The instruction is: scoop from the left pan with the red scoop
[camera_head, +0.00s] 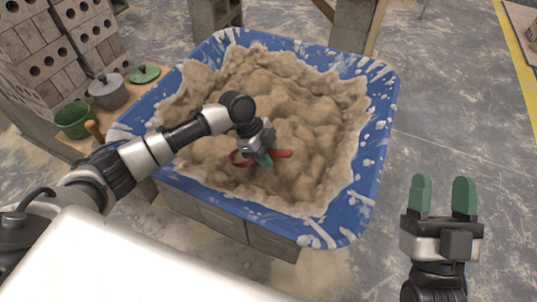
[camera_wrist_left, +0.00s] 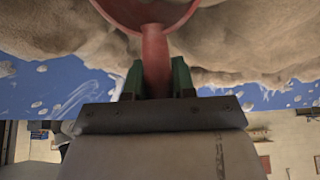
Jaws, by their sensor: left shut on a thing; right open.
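A blue tub (camera_head: 385,120) full of sandy brown mortar (camera_head: 290,100) stands in front of me; its blue wall also shows in the left wrist view (camera_wrist_left: 60,85). My left gripper (camera_head: 264,158) is over the front part of the mortar. It is shut on the handle of a red scoop (camera_head: 284,154). In the left wrist view the red handle (camera_wrist_left: 155,60) sits between the green fingers, with the round bowl beyond it close to the mortar. I cannot tell whether the bowl touches the mortar or holds any. My right gripper (camera_head: 442,196) is open and empty, right of the tub.
On a wooden board left of the tub stand a green pot (camera_head: 74,120), a grey lidded pot (camera_head: 108,92) and a green lid (camera_head: 144,74). Stacked hollow bricks (camera_head: 40,50) rise behind them. The concrete floor (camera_head: 450,110) right of the tub is clear.

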